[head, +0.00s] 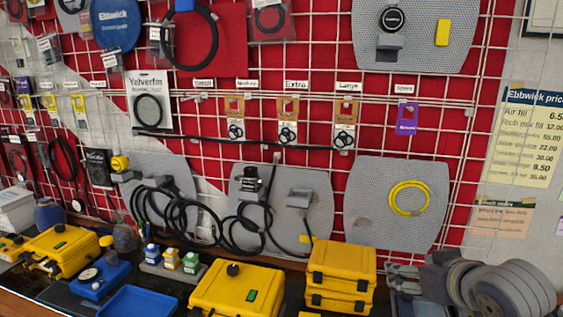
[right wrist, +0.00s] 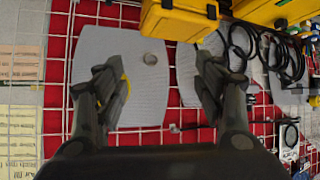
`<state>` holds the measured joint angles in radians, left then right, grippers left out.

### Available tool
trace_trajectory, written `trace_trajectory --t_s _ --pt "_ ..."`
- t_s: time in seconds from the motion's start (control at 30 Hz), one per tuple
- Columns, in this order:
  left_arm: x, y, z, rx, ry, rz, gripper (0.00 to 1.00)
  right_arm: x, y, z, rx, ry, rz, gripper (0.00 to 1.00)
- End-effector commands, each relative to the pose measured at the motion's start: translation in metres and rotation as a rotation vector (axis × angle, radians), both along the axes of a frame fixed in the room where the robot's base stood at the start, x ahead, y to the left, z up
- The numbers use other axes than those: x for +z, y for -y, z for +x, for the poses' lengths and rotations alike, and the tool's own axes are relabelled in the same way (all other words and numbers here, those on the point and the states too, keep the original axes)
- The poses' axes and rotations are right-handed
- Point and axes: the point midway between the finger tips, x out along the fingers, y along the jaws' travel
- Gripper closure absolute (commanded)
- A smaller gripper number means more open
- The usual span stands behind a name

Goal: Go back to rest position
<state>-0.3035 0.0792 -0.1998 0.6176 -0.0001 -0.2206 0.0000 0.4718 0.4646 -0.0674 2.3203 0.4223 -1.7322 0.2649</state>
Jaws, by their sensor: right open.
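My right gripper (head: 402,280) is at the lower right of the head view, its arm coming in from the right edge. In the right wrist view the right gripper (right wrist: 162,78) has its two dark fingers spread wide, with nothing between them. The fingers point toward the wall grid and the grey panels. A grey panel (head: 369,198) with a yellow ring (head: 409,183) hangs above and behind this gripper. In the right wrist view the ring is mostly hidden behind a finger. My left gripper does not show.
Yellow cases (head: 341,262) are stacked left of my right gripper, with another yellow case (head: 218,292) beside them. A blue tray (head: 137,303) and small bottles (head: 171,258) stand farther left. Black hoses (head: 180,222) hang on grey panels. A white wire grid (head: 330,97) covers the red wall.

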Motion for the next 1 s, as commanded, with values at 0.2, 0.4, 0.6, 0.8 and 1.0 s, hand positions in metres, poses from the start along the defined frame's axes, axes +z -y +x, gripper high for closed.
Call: trace_trajectory --t_s 0.2,0.4,0.6,0.8,1.0 --pt "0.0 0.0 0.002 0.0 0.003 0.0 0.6 -0.113 -0.022 -0.049 0.024 -0.18 -0.013 0.36" --pt "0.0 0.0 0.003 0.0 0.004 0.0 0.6 -0.195 -0.036 -0.113 0.035 -0.336 -0.024 0.36" --pt "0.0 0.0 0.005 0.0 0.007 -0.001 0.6 -0.253 -0.046 -0.184 0.038 -0.478 -0.038 0.36" --pt "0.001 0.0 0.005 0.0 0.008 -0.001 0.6 -0.285 -0.051 -0.241 0.038 -0.583 -0.049 0.36" --pt "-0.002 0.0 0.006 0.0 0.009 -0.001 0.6 -0.314 -0.053 -0.276 0.035 -0.655 -0.063 0.36"
